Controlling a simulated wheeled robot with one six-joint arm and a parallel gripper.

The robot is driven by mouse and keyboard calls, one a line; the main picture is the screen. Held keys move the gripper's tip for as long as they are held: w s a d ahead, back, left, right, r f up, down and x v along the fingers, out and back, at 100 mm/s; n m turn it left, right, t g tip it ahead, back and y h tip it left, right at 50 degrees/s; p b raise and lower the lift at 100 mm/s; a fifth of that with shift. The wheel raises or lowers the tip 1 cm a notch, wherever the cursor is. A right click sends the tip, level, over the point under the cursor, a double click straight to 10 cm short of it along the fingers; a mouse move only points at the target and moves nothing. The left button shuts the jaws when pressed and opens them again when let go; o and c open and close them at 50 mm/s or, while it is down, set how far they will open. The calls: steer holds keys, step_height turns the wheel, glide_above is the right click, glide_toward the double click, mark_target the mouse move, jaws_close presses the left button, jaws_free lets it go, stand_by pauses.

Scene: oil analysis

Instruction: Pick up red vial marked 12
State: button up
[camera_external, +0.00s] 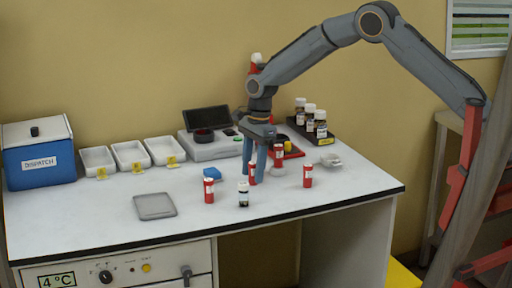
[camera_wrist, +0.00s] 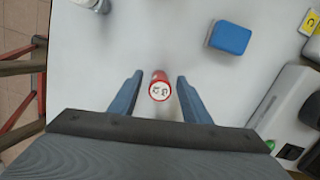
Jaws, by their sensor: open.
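My gripper (camera_external: 254,180) points down over the table with its two blue fingers apart. In the wrist view, a red vial with a white cap top (camera_wrist: 160,90) stands between the open fingers, with a gap on each side. The cap carries a dark mark that is too small to read for sure. The same red vial (camera_external: 252,174) shows between the fingers in the external view, partly covered by them. Other red vials stand at the front left (camera_external: 209,191), to the right (camera_external: 308,176) and just behind my gripper (camera_external: 278,156).
A dark vial with a white cap (camera_external: 243,196) stands in front of my gripper. A blue block (camera_external: 212,174) lies to its left; it also shows in the wrist view (camera_wrist: 230,38). A grey tray (camera_external: 155,206), white bins (camera_external: 131,156) and a bottle rack (camera_external: 325,139) are farther off.

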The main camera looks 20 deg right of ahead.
steer(key=c, duration=1)
steer(key=shift+c, duration=0.4)
